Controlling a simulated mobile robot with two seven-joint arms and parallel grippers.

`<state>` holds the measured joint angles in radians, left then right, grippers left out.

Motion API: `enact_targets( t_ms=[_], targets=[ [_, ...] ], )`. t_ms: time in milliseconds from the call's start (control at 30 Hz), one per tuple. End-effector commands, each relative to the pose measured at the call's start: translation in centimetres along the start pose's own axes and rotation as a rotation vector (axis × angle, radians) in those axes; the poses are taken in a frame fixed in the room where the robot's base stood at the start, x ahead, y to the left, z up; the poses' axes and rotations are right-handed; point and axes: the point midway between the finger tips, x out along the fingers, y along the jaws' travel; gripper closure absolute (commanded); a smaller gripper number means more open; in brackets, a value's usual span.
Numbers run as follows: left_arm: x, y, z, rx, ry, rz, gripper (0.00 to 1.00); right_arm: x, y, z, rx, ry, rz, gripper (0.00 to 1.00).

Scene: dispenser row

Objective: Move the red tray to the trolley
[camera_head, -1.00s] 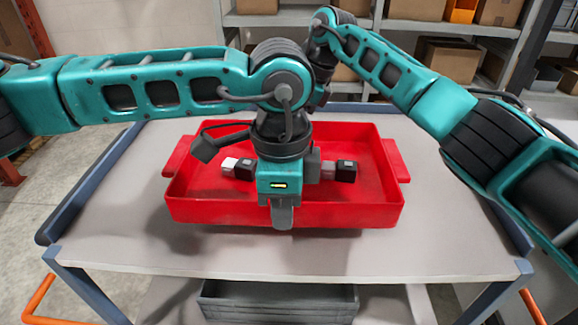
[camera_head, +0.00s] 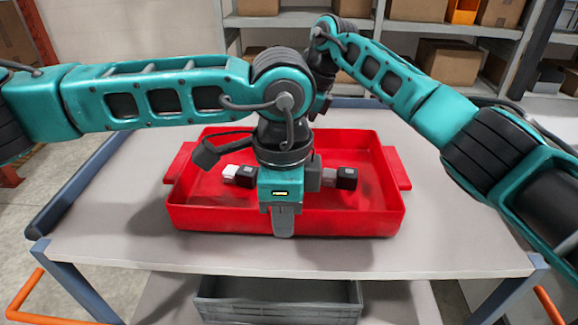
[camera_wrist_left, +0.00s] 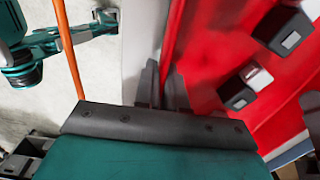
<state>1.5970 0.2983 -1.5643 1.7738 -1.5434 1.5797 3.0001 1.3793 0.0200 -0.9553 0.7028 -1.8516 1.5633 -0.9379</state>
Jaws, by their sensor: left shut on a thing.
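The red tray (camera_head: 385,212) is over the light grey top of the trolley (camera_head: 130,225), close above or on it; I cannot tell which. Small white, grey and black blocks (camera_head: 346,178) lie inside it. My left gripper (camera_head: 284,222) is shut on the middle of the tray's near wall, one finger outside it. In the left wrist view its dark fingers (camera_wrist_left: 162,88) sit at the edge of the red tray (camera_wrist_left: 205,55), with blocks (camera_wrist_left: 240,95) beyond. My right arm reaches in from the right to the far side, but its gripper is hidden behind my left arm.
The trolley has blue-grey rails and orange handles (camera_head: 28,295). A grey crate (camera_head: 278,302) stands on its lower level. Shelves with cardboard boxes (camera_head: 448,60) stand behind. The trolley top is bare around the tray.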

Motion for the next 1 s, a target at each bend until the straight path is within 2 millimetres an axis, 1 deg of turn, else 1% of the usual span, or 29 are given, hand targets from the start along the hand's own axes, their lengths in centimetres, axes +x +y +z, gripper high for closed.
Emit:
enact_targets(
  t_ms=[33,200,233,500,767,867,967,1000],
  targets=[
    [0.6,0.2,-0.1,0.005,0.000,0.005,1.00,0.4,-0.2,-0.2,0.001,-0.001,-0.008,1.00],
    [1.6,0.2,-0.1,0.005,0.000,0.005,1.00,1.3,-0.2,-0.6,0.001,-0.001,-0.008,1.00],
    [1.6,0.2,-0.1,0.005,0.000,0.006,0.89,1.3,-0.2,-0.7,0.002,0.000,-0.007,0.89],
    [1.3,0.1,0.0,0.002,0.000,0.003,0.65,1.1,-0.1,-0.5,0.001,0.000,-0.003,0.65],
    [1.1,0.0,0.0,0.001,0.000,0.000,0.65,1.1,0.0,-0.5,0.000,0.000,-0.001,0.65],
    [0.2,-0.1,0.0,0.000,0.001,-0.002,0.65,1.1,0.0,-0.5,0.000,0.000,-0.001,0.65],
    [-1.5,-0.1,0.0,0.000,0.001,-0.003,0.65,1.1,0.0,-0.5,0.000,0.000,-0.001,0.65],
    [-2.4,0.0,-0.1,0.000,0.002,-0.003,0.65,1.2,0.0,-0.5,0.000,0.000,0.000,0.65]
  ],
)
